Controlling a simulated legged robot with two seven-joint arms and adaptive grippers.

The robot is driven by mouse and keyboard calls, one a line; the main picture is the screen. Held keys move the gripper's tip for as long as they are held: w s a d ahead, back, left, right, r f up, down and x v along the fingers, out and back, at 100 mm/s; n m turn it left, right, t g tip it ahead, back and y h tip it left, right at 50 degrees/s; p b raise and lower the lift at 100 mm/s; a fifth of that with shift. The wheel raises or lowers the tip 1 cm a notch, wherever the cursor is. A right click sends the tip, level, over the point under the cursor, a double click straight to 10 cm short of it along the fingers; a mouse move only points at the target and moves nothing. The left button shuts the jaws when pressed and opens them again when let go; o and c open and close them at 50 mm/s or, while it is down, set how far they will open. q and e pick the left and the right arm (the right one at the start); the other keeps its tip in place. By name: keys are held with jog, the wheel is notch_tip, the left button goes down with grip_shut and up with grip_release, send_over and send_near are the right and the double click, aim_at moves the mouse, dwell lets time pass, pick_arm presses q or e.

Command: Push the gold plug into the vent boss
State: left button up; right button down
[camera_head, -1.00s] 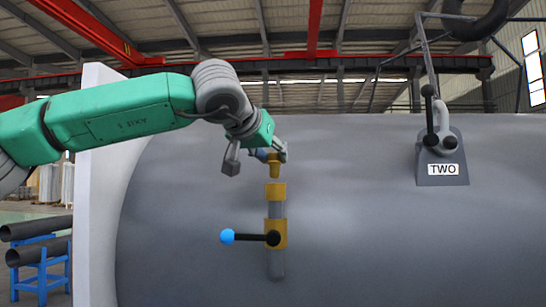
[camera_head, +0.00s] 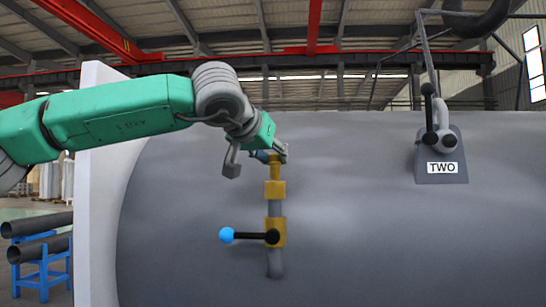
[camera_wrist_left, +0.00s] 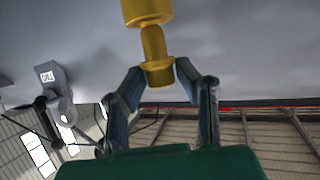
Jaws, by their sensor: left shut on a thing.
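The gold plug (camera_head: 275,172) stands upright, its lower end at the top of the gold vent boss (camera_head: 275,190) on the grey shell. My left gripper (camera_head: 276,155) is shut on the plug's upper end from above. In the left wrist view, the plug's wide head (camera_wrist_left: 158,74) sits between my left fingertips and its narrower shank meets the boss (camera_wrist_left: 146,10). How deep the plug's end sits is hidden by the boss. My right gripper is in neither view.
Below the boss, a black lever with a blue knob (camera_head: 227,235) sticks out left from a gold valve body (camera_head: 275,232). A grey bracket labelled TWO (camera_head: 443,168) with a black lever stands on the shell to the right. A pale flange (camera_head: 98,190) edges the shell's left.

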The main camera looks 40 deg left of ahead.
aim_at(273, 172)
pick_arm(q)
jog(key=shift+f+b, duration=0.5)
jog(key=shift+f, duration=1.05)
jog(key=o, duration=1.1)
jog(key=shift+s, duration=0.15)
jog(key=v, duration=1.1)
jog(key=shift+s, duration=0.25)
